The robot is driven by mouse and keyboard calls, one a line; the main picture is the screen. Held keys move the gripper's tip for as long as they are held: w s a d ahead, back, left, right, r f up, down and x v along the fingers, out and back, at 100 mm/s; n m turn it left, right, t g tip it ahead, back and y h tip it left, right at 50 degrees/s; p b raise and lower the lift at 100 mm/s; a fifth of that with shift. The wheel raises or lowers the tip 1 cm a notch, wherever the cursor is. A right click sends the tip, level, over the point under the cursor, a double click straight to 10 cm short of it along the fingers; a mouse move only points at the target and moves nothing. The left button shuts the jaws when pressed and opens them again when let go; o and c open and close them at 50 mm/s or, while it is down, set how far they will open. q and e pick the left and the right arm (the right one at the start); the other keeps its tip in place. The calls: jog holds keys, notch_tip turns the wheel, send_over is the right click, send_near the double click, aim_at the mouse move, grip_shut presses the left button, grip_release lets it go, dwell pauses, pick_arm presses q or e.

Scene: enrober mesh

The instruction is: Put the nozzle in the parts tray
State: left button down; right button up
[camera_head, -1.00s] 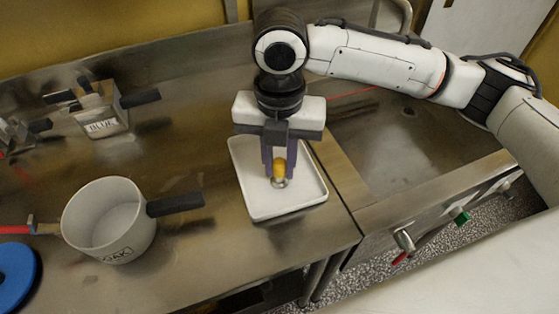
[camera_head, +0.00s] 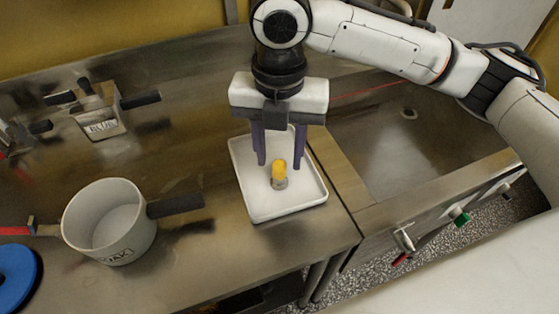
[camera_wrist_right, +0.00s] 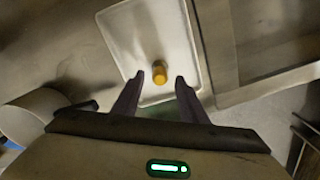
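The nozzle (camera_head: 279,174), yellow on top with a metal base, stands upright in the white parts tray (camera_head: 250,199). My right gripper (camera_head: 280,164) is open and empty above the tray, its purple fingers apart and clear of the nozzle. In the right wrist view the nozzle (camera_wrist_right: 159,72) sits in the tray (camera_wrist_right: 120,32) beyond the open fingertips (camera_wrist_right: 168,78). My left gripper is not in view.
A white pot (camera_head: 108,228) with a dark handle stands left of the tray. A labelled metal container (camera_head: 100,124) is behind it. A blue ring (camera_head: 18,275) lies at the left edge. A recessed metal section (camera_head: 395,150) is right of the tray.

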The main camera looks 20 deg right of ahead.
aim_at(279, 162)
notch_tip(279, 162, up, 9)
jog(key=shift+f, duration=0.15)
dwell(0.4)
